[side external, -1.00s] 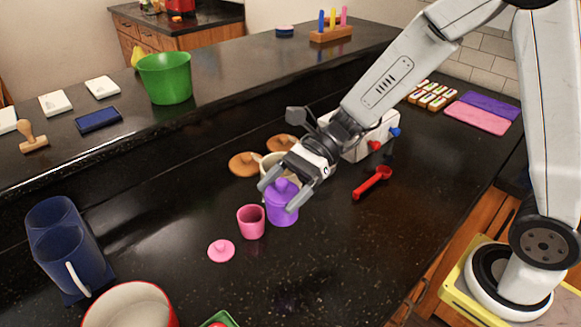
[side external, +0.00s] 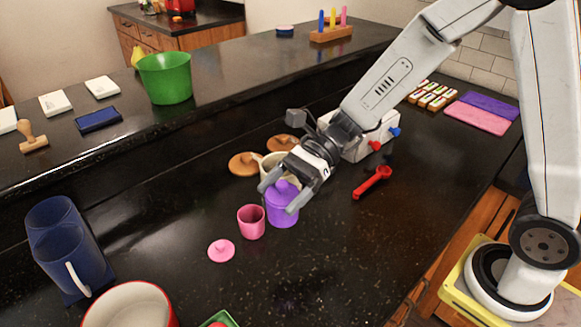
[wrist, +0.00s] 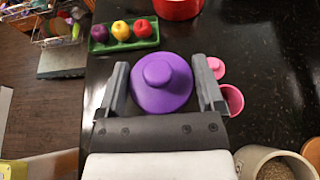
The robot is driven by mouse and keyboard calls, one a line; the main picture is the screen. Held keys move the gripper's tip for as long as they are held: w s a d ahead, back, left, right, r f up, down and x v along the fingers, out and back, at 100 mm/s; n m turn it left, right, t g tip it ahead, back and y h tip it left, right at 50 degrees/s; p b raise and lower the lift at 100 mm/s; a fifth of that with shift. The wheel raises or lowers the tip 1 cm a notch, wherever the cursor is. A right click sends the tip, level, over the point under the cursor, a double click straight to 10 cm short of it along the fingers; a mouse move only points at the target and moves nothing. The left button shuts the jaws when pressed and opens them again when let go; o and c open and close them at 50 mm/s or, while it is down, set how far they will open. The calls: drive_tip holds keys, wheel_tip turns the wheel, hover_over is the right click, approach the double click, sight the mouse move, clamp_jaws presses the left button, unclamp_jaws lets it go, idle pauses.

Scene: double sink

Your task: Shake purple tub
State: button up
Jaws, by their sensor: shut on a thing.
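The purple tub (side external: 282,207) has a knobbed purple lid and stands upright on the black counter, or very near it; a small gap below it cannot be ruled out. My gripper (side external: 283,197) reaches down over the tub with a finger on each side. In the wrist view the tub's lid (wrist: 162,82) lies between the two fingers (wrist: 160,92), which are shut on the tub. The tub's lower part is hidden in the wrist view.
A pink cup (side external: 251,222) stands close left of the tub, with its pink lid (side external: 221,250) in front. A cream pot (side external: 272,172) is behind my gripper. A red scoop (side external: 372,183) lies to the right. Clear counter (side external: 350,250) lies front right.

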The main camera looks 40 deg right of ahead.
wheel_tip(320, 180, up, 2)
drive_tip(key=shift+r, duration=0.1)
drive_tip(key=shift+f, duration=2.65)
